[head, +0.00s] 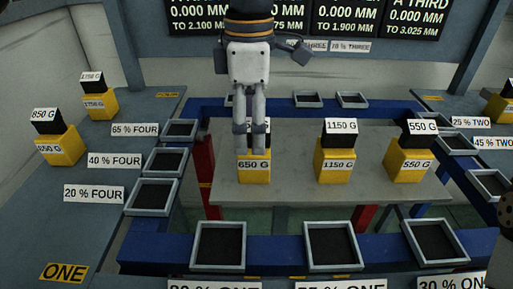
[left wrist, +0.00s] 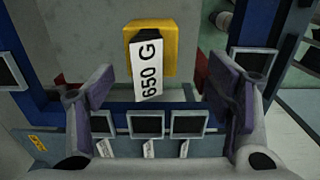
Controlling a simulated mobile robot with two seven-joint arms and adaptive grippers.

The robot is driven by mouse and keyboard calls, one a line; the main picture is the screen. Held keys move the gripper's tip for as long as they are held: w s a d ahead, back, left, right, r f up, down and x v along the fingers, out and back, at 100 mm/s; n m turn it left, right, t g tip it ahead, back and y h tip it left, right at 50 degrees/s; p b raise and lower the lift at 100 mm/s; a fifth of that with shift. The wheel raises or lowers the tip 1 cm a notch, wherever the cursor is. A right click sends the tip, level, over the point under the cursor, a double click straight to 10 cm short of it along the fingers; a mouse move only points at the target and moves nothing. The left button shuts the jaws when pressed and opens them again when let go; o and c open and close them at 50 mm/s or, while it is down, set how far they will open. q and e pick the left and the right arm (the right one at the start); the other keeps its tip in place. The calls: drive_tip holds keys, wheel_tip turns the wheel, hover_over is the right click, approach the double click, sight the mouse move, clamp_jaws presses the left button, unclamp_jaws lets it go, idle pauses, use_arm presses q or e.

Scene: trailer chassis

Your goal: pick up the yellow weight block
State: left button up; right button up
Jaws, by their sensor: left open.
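A yellow weight block (head: 254,172) marked 650 G, with a dark upper part, stands on the grey central table. It shows in the left wrist view (left wrist: 166,34) with its white label facing up. My left gripper (head: 250,150) points down over this block in the head view and hides much of its dark upper part. In the left wrist view the left gripper (left wrist: 160,95) has its two purple-padded fingers wide apart, one on each side of the label, with nothing held. Contact with the block cannot be told. My right gripper is not in view.
Similar yellow blocks marked 1150 G (head: 335,172) and 550 G (head: 409,172) stand to the right on the grey table (head: 290,195). More blocks, such as 850 G (head: 60,150), stand on the left side surface. Shallow square trays (head: 218,246) line the blue frame (head: 275,247).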

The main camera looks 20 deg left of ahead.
use_arm(q)
drive_tip(key=f, duration=0.4)
drive_tip(key=w+f, duration=0.1)
drive_tip(key=f, duration=0.2)
drive_tip(key=shift+d, duration=0.1)
drive_tip(key=shift+c, duration=0.3)
drive_tip(key=shift+w+r, duration=0.1)
clamp_jaws()
